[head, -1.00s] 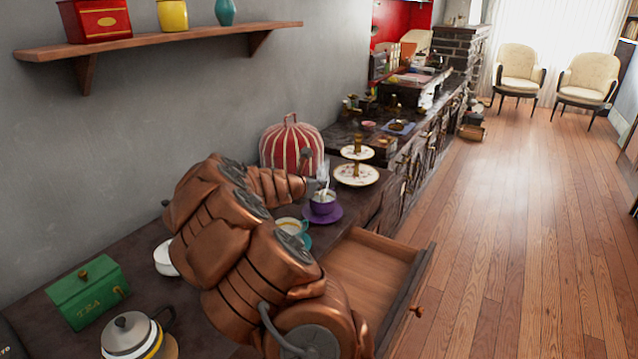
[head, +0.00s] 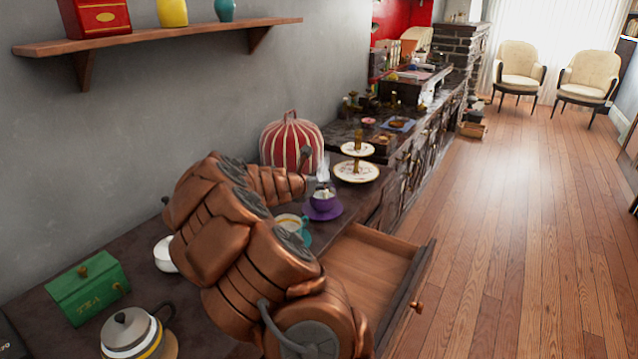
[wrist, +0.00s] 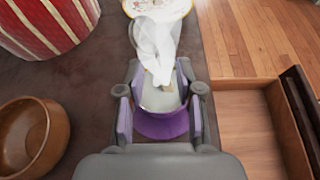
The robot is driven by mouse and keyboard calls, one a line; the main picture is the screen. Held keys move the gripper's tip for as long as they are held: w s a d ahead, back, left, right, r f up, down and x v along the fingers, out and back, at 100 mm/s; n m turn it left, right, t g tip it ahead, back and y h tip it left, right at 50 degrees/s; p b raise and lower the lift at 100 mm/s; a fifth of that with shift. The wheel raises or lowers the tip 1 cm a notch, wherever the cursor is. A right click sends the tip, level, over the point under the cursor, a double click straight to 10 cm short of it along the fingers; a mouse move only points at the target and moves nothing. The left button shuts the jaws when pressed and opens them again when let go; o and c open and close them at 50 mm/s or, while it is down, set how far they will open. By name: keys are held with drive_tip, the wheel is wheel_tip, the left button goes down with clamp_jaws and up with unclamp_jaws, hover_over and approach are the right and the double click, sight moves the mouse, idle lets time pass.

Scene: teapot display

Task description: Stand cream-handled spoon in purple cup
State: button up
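The purple cup (head: 322,203) stands on a purple saucer (head: 335,212) on the dark counter, with pale steam above it. In the wrist view the cup (wrist: 163,122) holds a milky liquid and lies between and below the fingers of my gripper (wrist: 161,100). The fingers are spread wide, with nothing seen clamped between them; I cannot tell whether they touch the cup. A small cream piece, seemingly the spoon's handle (wrist: 170,89), shows at the cup's mouth. Steam blurs it, and its bowl and lean cannot be made out.
A red-striped cover (head: 291,143) stands behind the cup, and a two-tier cake stand (head: 356,172) beyond it. A teal cup (head: 293,222) is close in front. An open drawer (head: 370,268) juts out at the right. A wooden bowl (wrist: 32,135) is at left in the wrist view.

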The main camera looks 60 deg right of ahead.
drive_tip(key=shift+a, duration=0.1)
drive_tip(key=v, duration=1.1)
drive_tip(key=shift+a+r, duration=0.15)
drive_tip(key=shift+a, duration=0.25)
idle(0.5)
